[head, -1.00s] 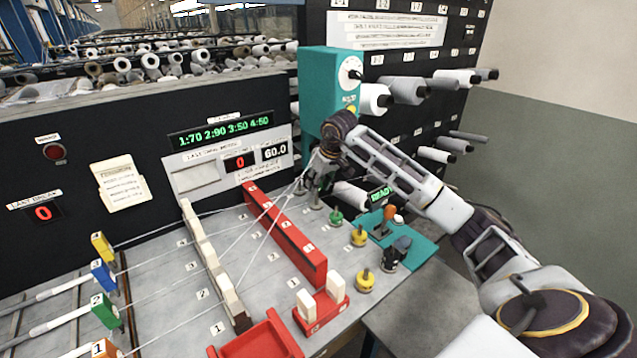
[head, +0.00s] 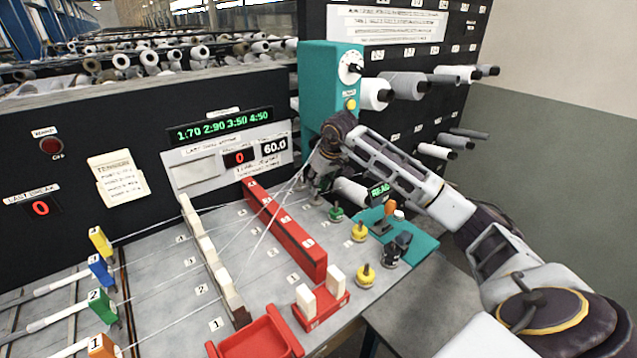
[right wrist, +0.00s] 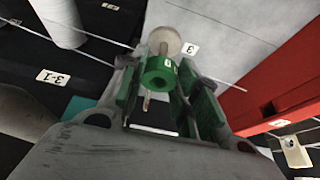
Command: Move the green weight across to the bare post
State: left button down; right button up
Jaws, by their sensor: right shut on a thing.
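My right gripper (head: 316,188) is low over the far end of the grey table, beside the teal box. In the right wrist view, the gripper (right wrist: 165,88) is shut on a green weight (right wrist: 158,74), which sits between its fingers. A thin pin shows through the weight. A pale round disc (right wrist: 168,40) lies just past it, near a label 3; I cannot tell whether the weight touches it. In the head view the gripper hides the held weight. Another green weight (head: 336,214) stands just in front of the gripper. My left gripper is not in view.
Two yellow weights (head: 359,232) (head: 365,276) stand nearer on the table. A long red bar (head: 286,232) runs to the left of the gripper, with threads crossing it. The teal box (head: 330,85) and spools (head: 405,86) are close behind the arm.

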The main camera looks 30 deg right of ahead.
dwell(0.4)
jog(key=shift+f+b, duration=0.55)
jog(key=shift+f, duration=0.4)
jog(key=o, duration=1.2)
jog(key=shift+r, duration=0.15)
jog(key=v, duration=1.1)
jog(key=shift+s+r, duration=0.25)
jog(key=shift+r, duration=0.05)
